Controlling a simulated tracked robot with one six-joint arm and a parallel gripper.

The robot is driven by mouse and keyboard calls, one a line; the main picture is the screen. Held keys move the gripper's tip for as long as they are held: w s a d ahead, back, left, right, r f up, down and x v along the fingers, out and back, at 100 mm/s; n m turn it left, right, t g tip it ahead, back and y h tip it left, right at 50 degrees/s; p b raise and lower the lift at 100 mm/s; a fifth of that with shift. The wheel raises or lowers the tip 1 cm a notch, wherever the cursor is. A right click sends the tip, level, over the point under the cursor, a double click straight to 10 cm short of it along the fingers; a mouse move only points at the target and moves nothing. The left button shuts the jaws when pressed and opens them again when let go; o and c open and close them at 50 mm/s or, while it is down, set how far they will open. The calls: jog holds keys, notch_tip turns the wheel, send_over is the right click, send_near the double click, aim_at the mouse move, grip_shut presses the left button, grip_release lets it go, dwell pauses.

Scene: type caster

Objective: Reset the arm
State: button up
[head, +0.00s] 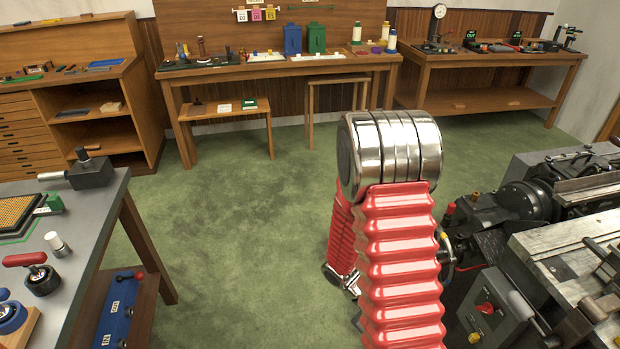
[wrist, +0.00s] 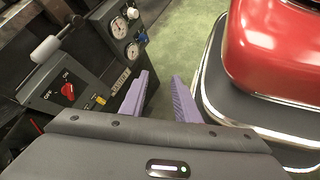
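My arm (head: 399,255) stands folded in the middle of the head view, with red ribbed covers and a chrome joint at the top. In the head view the gripper is hidden behind the arm or too unclear to make out.
A dark casting machine (head: 560,235) stands close on the right; its panel has gauges and a red knob (wrist: 68,90). A grey-topped workbench (head: 85,235) is at the left. Benches (head: 280,68) line the back wall. Green floor (head: 240,220) is open between.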

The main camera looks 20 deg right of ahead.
jog(key=w+a+r+t+y, duration=0.1)
jog(key=w+a+r+t, duration=0.1)
jog(key=a+r+t, duration=0.3)
jog(key=w+a+r+t+y, duration=0.2)
jog(key=a+r+t, duration=0.3)
jog(key=r, duration=0.9)
jog(key=w+a+r+m+t+y, duration=0.1)
jog(key=w+a+r+t, duration=0.3)
jog(key=a+r, duration=0.6)
jog(key=shift+w+t+y, duration=0.2)
jog(key=shift+t+y, duration=0.4)
jog(key=shift+y, duration=0.1)
jog(key=shift+f, duration=0.1)
